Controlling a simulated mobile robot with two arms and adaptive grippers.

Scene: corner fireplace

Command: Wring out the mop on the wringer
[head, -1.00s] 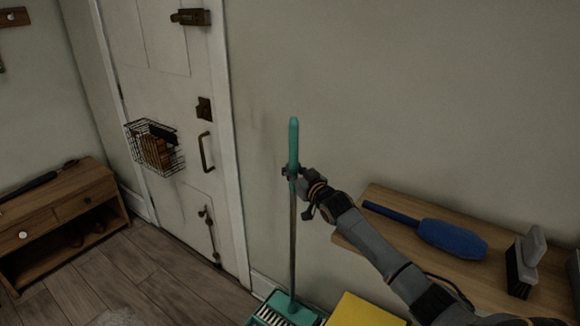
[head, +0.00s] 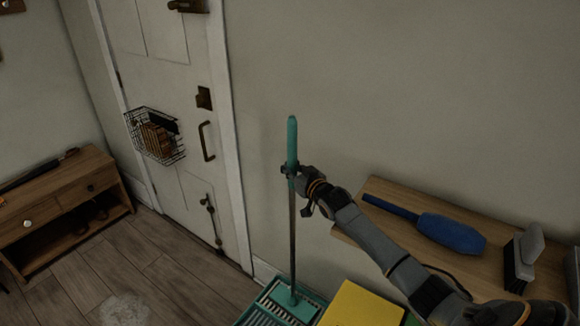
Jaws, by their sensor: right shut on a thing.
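The mop (head: 292,225) stands nearly upright, with a teal grip at the top and a grey metal pole. My right gripper (head: 291,170) is shut on the mop at the lower end of its teal grip. The pole runs down to a teal piece that rests on the teal slatted wringer (head: 265,318) at the bottom of the view. The wringer is partly cut off by the lower edge, and I cannot make out the mop head's strands. My left gripper is not in view.
A yellow object (head: 362,305) stands right of the wringer. A wooden bench (head: 385,236) along the wall holds a blue duster (head: 450,233) and a brush (head: 522,258). A door (head: 180,90) with a wire basket (head: 155,135) and a wooden cabinet (head: 65,205) are at left.

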